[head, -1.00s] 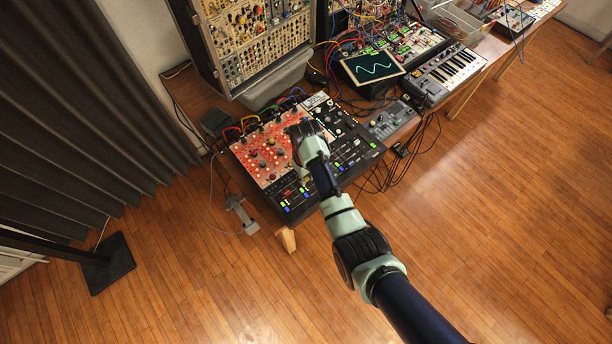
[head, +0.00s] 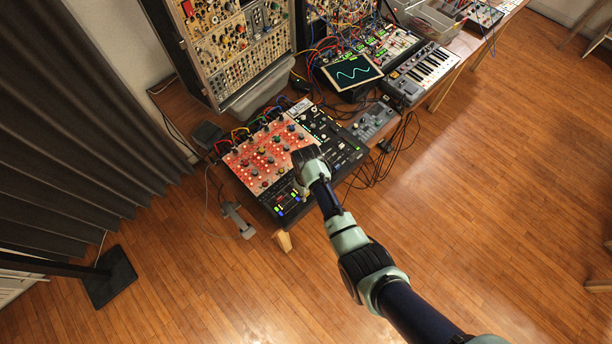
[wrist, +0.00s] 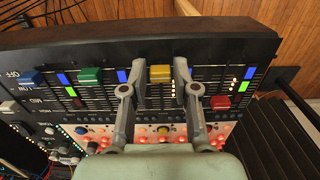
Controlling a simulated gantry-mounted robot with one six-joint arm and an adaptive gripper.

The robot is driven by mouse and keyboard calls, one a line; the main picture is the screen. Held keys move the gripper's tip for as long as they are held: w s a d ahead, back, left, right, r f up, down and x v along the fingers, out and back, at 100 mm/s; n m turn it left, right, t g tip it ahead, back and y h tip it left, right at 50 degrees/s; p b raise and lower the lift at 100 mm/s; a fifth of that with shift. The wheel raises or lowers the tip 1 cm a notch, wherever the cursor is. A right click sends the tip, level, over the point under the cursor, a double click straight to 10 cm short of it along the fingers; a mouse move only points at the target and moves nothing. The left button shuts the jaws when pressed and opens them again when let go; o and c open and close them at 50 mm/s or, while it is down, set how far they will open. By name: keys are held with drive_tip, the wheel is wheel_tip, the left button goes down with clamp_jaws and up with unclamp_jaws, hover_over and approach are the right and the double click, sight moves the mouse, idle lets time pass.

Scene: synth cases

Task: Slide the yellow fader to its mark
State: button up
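The yellow fader (wrist: 160,73) is a small cap on the black slotted panel, in the middle of the wrist view. My gripper (wrist: 160,78) has one finger on each side of it, with thin dark gaps between cap and fingers. It looks open around the fader, not clamped. In the head view my gripper (head: 303,168) is over the front part of the mixer (head: 330,146) and hides the fader. Small blue and white lights show beside the fingers; I cannot tell which is the yellow fader's mark.
A blue fader (wrist: 29,78), a green fader (wrist: 90,75) and a red fader (wrist: 221,103) share the panel. Knobs and patch cables lie behind. An oscilloscope screen (head: 353,72) and a keyboard (head: 424,73) stand further right. Open floor lies in front.

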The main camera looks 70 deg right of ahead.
drive_tip(key=shift+o, duration=1.1)
wheel_tip(320, 180, up, 12)
